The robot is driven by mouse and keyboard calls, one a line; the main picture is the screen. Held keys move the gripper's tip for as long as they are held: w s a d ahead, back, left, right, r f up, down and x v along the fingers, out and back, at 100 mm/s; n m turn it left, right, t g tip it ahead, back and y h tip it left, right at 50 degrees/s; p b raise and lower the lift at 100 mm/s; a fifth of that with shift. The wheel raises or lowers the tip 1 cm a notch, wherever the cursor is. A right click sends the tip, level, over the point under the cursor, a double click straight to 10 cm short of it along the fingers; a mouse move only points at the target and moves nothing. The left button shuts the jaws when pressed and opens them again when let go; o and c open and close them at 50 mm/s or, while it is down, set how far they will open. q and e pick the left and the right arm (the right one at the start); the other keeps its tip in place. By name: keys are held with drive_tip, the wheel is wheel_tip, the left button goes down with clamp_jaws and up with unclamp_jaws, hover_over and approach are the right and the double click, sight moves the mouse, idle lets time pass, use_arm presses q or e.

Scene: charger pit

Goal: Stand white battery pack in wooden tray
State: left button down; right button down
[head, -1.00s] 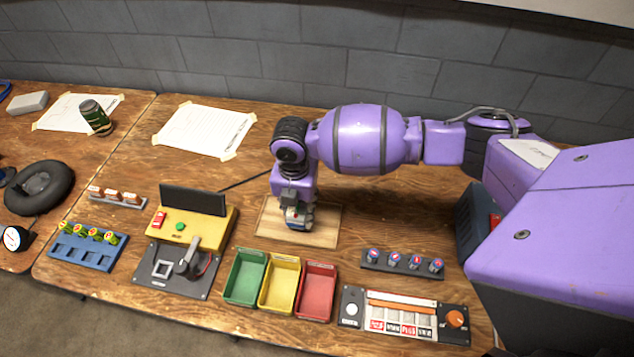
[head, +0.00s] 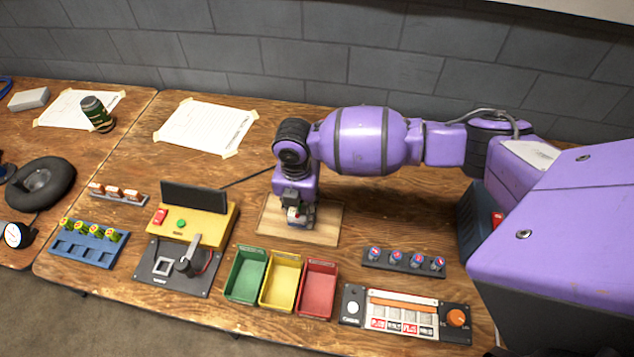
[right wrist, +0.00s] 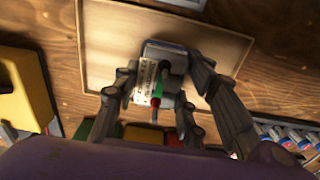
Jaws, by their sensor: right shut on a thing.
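The battery pack (right wrist: 163,75) is a small grey block with a pale label and green and red parts on top. My right gripper (head: 299,220) is shut on it, with fingers on both sides in the right wrist view (right wrist: 165,100). In the head view the pack (head: 295,214) is mostly hidden by the gripper. The wooden tray (head: 328,224) is a shallow pale square with a thin rim; it also shows in the right wrist view (right wrist: 105,35). The pack is over the tray; I cannot tell whether it touches the floor. My left gripper is not in view.
Green (head: 246,273), yellow (head: 281,282) and red (head: 317,288) bins stand just in front of the tray. A yellow tester (head: 205,229) is to the left. A black rack (head: 403,261) with several blue cells is to the right. Table behind the tray is clear.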

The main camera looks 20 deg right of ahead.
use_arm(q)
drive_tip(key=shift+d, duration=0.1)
use_arm(e)
drive_tip(key=shift+w+f, duration=0.15)
idle(0.4)
drive_tip(key=c, duration=1)
unclamp_jaws()
drive_tip(key=shift+r+p, duration=1.6)
drive_tip(key=shift+r, duration=1.9)
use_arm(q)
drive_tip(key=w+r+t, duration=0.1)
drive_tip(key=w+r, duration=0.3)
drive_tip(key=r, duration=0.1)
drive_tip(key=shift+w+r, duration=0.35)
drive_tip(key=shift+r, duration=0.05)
use_arm(e)
drive_tip(key=shift+f, duration=0.1)
